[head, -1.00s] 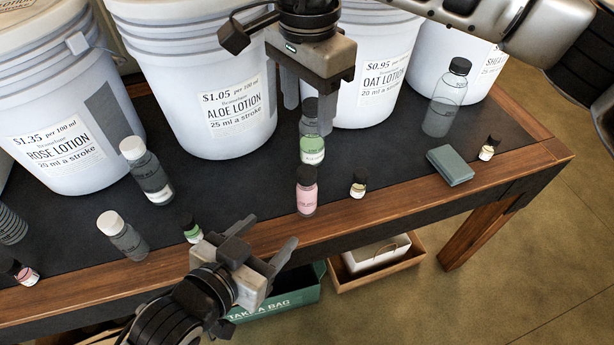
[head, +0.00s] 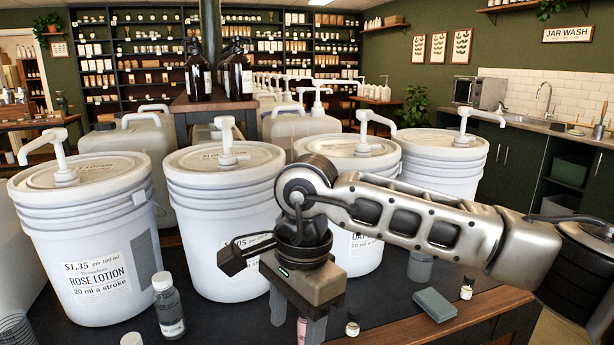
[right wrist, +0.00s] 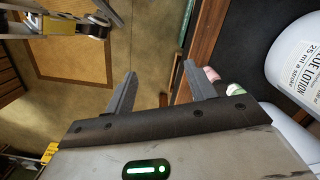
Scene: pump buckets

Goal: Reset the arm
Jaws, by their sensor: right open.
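My right gripper (head: 297,318) hangs over the table in front of the aloe and oat buckets, pointing down, open. In the right wrist view its two fingers (right wrist: 160,72) stand apart with nothing between them. A pink bottle (right wrist: 210,74) and a green-labelled bottle (right wrist: 235,89) stand beyond the right-hand finger in that view. My left gripper is outside both current views.
White pump buckets stand in a row: rose lotion (head: 92,235), aloe lotion (head: 222,215), oat lotion (head: 365,245) and another (head: 445,165).

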